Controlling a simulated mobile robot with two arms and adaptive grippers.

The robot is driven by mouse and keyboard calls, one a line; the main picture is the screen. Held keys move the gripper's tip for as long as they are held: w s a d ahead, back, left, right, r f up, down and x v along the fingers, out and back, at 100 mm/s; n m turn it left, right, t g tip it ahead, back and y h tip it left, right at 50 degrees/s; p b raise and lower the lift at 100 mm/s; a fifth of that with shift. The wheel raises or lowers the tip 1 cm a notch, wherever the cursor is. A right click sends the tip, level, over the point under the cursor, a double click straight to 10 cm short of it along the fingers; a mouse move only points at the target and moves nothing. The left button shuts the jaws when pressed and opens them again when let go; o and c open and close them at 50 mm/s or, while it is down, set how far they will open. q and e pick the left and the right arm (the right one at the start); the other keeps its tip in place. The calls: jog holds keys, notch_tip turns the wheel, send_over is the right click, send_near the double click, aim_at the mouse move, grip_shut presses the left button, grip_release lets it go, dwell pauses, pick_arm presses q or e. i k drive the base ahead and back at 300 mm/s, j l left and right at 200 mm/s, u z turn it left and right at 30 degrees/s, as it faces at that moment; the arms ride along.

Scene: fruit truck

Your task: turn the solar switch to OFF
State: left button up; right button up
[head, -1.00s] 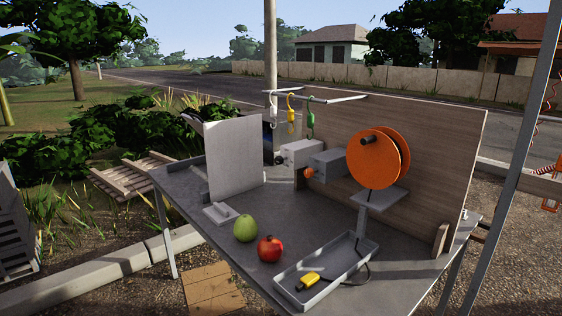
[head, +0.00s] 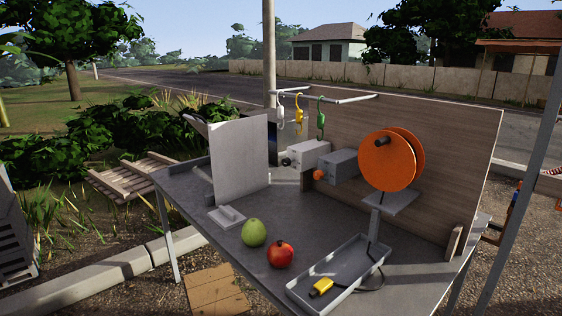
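Two grey boxes with round knobs are mounted on the wooden back panel (head: 440,165) above the table. One box (head: 309,154) has a dark knob (head: 286,161). The other box (head: 337,168) has an orange knob (head: 319,175). I cannot read any label or setting, so I cannot tell which is the solar switch or how it is set. Neither of my grippers is in the head view.
The grey table (head: 325,225) bears a green fruit (head: 254,232), a red fruit (head: 280,255), a small white tray (head: 227,217), an upright white board (head: 240,160) and a grey tray (head: 340,270) with a yellow plug (head: 321,288). An orange reel (head: 388,162) stands right of the boxes. Coloured hooks hang above.

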aim_at(286, 162)
jog(key=i+j, duration=0.15)
jog(key=j, duration=0.25)
jog(key=i+j+z, duration=0.1)
jog(key=j, duration=0.3)
jog(key=i+j, duration=0.2)
jog(key=j, duration=0.2)
jog(key=i+j+z, duration=0.1)
jog(key=j, duration=0.3)
jog(key=i+j, duration=0.2)
jog(key=j, duration=0.2)
jog(key=i+j, duration=0.15)
jog(key=j, duration=0.25)
jog(key=z, duration=0.05)
